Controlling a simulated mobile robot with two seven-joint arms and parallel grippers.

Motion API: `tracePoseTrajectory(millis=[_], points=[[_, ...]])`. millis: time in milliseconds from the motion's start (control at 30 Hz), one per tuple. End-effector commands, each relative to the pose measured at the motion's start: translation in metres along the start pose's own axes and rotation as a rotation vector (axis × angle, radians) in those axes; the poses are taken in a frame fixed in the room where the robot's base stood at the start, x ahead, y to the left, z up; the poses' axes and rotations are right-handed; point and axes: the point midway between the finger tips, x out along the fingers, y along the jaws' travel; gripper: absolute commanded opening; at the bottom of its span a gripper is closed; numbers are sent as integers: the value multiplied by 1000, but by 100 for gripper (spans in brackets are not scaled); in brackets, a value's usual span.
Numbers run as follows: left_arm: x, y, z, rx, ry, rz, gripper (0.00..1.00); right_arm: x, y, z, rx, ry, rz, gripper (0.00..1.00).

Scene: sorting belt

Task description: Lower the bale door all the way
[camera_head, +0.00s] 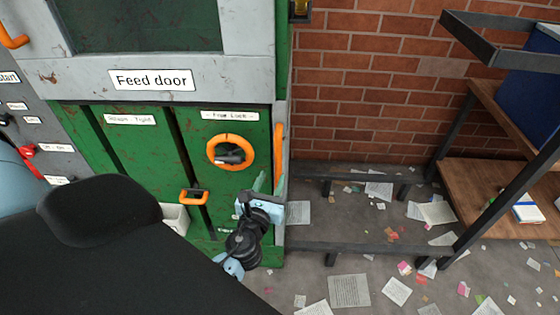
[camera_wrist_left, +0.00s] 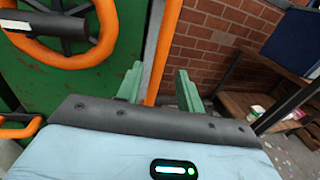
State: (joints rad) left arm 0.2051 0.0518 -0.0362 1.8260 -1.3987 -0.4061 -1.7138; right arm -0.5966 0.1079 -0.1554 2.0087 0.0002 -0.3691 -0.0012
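No label naming a bale door shows. The grey upper door (camera_head: 155,60) is marked "Feed door". Below it is a green lower front (camera_head: 150,150) with an orange handwheel (camera_head: 252,152), which also shows in the left wrist view (camera_wrist_left: 103,30). A vertical orange bar (camera_head: 279,145) runs along the right edge of the green front. My left gripper (camera_head: 270,184) is at this bar's lower part. In the left wrist view the bar (camera_wrist_left: 165,45) passes between my green fingers (camera_wrist_left: 158,88), which are spread apart; contact cannot be told. My right gripper is out of view.
A small orange handle (camera_head: 194,196) sits left of my gripper. A control panel with a red knob (camera_head: 27,151) is at the left. A low dark metal frame (camera_head: 370,247) and a wooden shelf rack (camera_head: 500,190) stand at the right. Paper scraps (camera_head: 349,290) litter the floor.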

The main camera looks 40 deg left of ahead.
Motion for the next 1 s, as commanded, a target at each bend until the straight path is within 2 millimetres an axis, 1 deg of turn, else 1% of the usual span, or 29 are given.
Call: tracePoseTrajectory(millis=[300,500,633,867,900,1000], points=[[46,0,2,-2,-3,0,37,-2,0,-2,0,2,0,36],[67,0,1,-3,-1,-1,37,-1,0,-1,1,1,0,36],[72,0,0,-3,0,-1,37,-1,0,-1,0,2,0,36],[73,0,0,-3,0,-1,37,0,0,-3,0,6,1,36],[73,0,0,-3,0,-1,36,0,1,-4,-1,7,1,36],[73,0,0,-3,0,-1,23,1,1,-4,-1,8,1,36]])
